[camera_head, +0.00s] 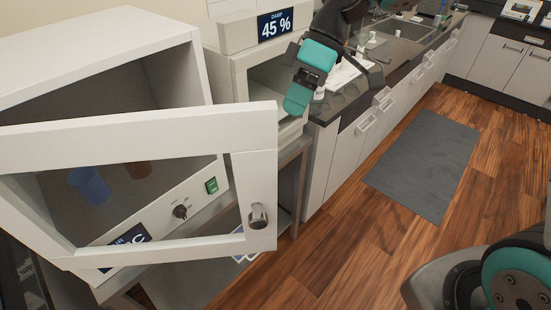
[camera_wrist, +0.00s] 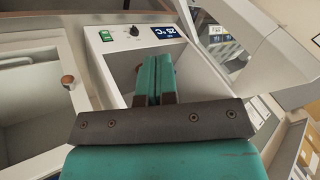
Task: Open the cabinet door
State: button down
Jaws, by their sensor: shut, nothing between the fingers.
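A white cabinet (camera_head: 90,50) stands at the left in the head view. Its white-framed door (camera_head: 150,128) with a clear window stands swung open toward the camera. A round metal handle (camera_head: 258,215) sits on the door's right edge. The control panel, with a green switch (camera_head: 211,185), knob and display, shows behind the door. It also shows in the wrist view, where the display (camera_wrist: 167,33) reads 25 °C. My teal gripper (camera_head: 297,98) is up and right of the door handle, apart from it. In the wrist view its fingers (camera_wrist: 155,78) are shut together and empty.
A second white cabinet with a 45 % display (camera_head: 275,23) stands right of the first, close behind my gripper. A counter with drawers (camera_head: 375,115) runs back to the right. A grey mat (camera_head: 425,160) lies on the wood floor, which is clear.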

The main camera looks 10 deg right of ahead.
aim_at(275, 169)
jog(key=shift+s+a+f+n+g+h+p, duration=0.1)
jog(key=shift+s+a+f+n+g+p, duration=0.2)
jog(key=shift+s+a+f+n, duration=0.9)
jog(key=shift+s+a+f+n+g+h+p, duration=0.15)
jog(key=shift+s+a+f+n+g, duration=0.4)
jog(key=shift+s+f, duration=0.7)
jog(key=shift+s+a+f+n+g+h+p, duration=0.1)
jog(key=shift+s+a+f+n+g+p, duration=0.2)
jog(key=shift+s+a+f+n, duration=0.95)
jog(key=shift+s+d+r, duration=0.2)
jog(key=shift+s+r, duration=0.25)
